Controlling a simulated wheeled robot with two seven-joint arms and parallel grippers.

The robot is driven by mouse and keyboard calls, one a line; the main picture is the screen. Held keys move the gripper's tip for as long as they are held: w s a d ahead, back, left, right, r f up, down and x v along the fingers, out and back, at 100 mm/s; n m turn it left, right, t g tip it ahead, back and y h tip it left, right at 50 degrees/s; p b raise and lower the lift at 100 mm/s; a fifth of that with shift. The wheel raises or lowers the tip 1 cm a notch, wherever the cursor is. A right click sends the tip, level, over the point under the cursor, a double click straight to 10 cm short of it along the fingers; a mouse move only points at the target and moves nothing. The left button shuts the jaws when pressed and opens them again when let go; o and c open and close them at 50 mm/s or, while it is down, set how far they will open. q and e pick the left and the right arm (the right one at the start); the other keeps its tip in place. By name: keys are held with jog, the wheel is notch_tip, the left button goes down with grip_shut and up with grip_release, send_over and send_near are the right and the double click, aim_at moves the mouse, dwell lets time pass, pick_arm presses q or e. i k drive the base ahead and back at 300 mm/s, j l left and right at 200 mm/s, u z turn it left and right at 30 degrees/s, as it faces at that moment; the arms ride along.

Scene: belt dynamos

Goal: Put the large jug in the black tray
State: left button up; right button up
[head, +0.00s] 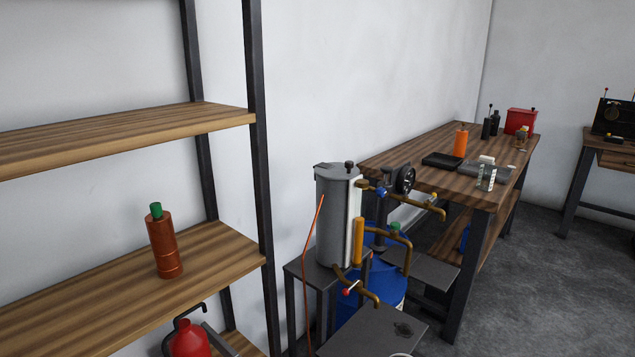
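A flat black tray (441,160) lies on the wooden workbench (410,151) along the wall, and it looks empty. A red jug-like container (190,341) with a dark curved spout or handle stands on the lowest visible shelf at the bottom left, cut off by the frame edge. A clear container (486,179) with a pale label stands at the near edge of the bench. I cannot tell for sure which of these is the large jug. Neither of my grippers is in view.
A wooden shelf rack (225,250) stands at the left, with a copper-coloured bottle (163,243) on it. A grey cylinder apparatus (332,220) with brass pipes and a blue drum (385,290) stand before the bench. An orange bottle (460,143) is beside the tray. Open floor lies right.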

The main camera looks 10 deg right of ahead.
aim_at(443, 161)
jog(key=i+l+u, duration=0.2)
jog(key=l, duration=0.75)
jog(key=i+l+u, duration=0.2)
jog(key=l, duration=0.75)
jog(key=l+u, duration=0.2)
jog(key=l, duration=0.75)
jog(key=i+l+u, duration=0.15)
jog(key=l+u, duration=0.2)
jog(key=l, duration=1.1)
jog(key=l+u, duration=0.35)
jog(key=l, duration=1.15)
jog(key=k, duration=0.05)
